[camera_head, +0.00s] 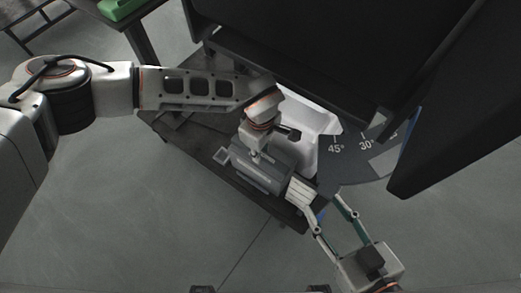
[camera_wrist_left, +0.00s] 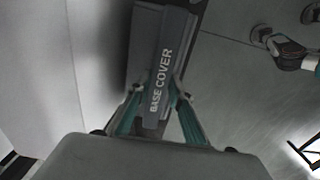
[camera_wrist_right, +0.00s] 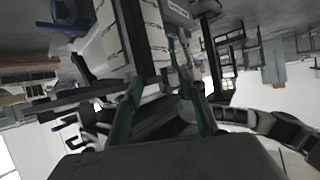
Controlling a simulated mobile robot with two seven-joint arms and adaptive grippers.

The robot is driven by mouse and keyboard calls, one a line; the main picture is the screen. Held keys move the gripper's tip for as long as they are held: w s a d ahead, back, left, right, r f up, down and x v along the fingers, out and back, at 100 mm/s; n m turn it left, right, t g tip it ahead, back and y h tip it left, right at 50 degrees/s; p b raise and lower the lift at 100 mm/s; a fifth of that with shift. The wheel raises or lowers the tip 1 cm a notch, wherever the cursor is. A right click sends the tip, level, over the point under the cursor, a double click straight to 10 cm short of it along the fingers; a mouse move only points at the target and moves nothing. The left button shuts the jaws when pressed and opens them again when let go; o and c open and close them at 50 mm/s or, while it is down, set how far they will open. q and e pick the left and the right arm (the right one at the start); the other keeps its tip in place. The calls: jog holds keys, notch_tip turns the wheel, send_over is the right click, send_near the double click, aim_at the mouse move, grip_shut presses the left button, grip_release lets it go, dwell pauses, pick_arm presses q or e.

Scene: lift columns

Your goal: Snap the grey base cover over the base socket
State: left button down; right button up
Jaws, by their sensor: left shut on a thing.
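The grey base cover (camera_wrist_left: 163,60), lettered "BASE COVER", is in my left gripper (camera_wrist_left: 160,88). The left fingers are shut on its two sides in the left wrist view. In the head view the cover (camera_head: 262,172) is beside the lower part of a white column (camera_head: 310,125), under my left gripper (camera_head: 258,148). I cannot tell whether it touches the column. The base socket cannot be made out clearly. My right gripper (camera_head: 329,211) is open, its fingers apart, near a white ribbed piece (camera_head: 300,194) at the column's foot.
A dark table (camera_head: 190,145) lies beneath the cover. A dark plate with angle marks (camera_head: 350,165) is right of the column. Large black panels (camera_head: 300,40) overhang from above and right. A green item (camera_head: 120,8) is at the top left. Open floor (camera_head: 130,230) lies in front.

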dwell(0.4)
pick_arm(q)
jog(key=c, duration=1.8)
grip_release()
jog(key=shift+f, duration=0.1)
jog(key=shift+c, duration=0.2)
jog(key=shift+o, duration=0.6)
jog(key=o, duration=0.5)
jog(key=shift+c, duration=0.2)
